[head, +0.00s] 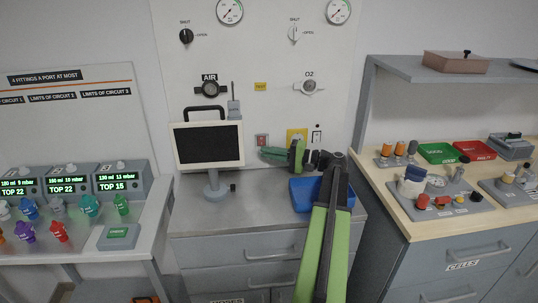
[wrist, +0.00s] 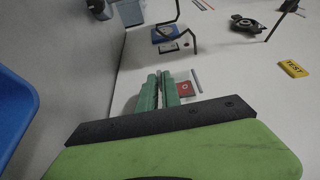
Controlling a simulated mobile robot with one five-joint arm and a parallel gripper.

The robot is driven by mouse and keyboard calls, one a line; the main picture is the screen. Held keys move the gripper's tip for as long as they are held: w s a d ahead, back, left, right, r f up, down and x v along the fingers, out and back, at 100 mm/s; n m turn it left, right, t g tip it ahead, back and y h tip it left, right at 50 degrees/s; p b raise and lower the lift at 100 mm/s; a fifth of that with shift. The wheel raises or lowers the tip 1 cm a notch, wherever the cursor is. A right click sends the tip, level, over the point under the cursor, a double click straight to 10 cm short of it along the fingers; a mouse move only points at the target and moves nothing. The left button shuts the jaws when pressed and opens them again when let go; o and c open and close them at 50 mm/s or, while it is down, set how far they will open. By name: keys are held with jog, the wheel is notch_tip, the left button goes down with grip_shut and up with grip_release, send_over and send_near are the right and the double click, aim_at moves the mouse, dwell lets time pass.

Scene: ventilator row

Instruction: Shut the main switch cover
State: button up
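My gripper (head: 268,154) is in front of the wall panel above the grey bench, with its fingers pointing left. In the wrist view its two green fingers (wrist: 160,86) lie close together with nothing seen between them. A yellow plate (head: 291,134) on the panel is partly hidden behind my gripper. A small red-faced plate (head: 262,140) is on the panel left of it; it also shows beside the fingertips in the wrist view (wrist: 184,89). I cannot tell which part is the main switch cover or how it stands. No contact is clear.
A monitor (head: 208,145) stands on the bench to the left. A blue tray (head: 301,196) lies below my gripper. AIR (head: 211,89) and O2 (head: 310,87) fittings are above. A small white plate (head: 316,134) is to the right. The bench front is clear.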

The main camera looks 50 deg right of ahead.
jog(key=o, duration=0.4)
jog(key=v, duration=1.2)
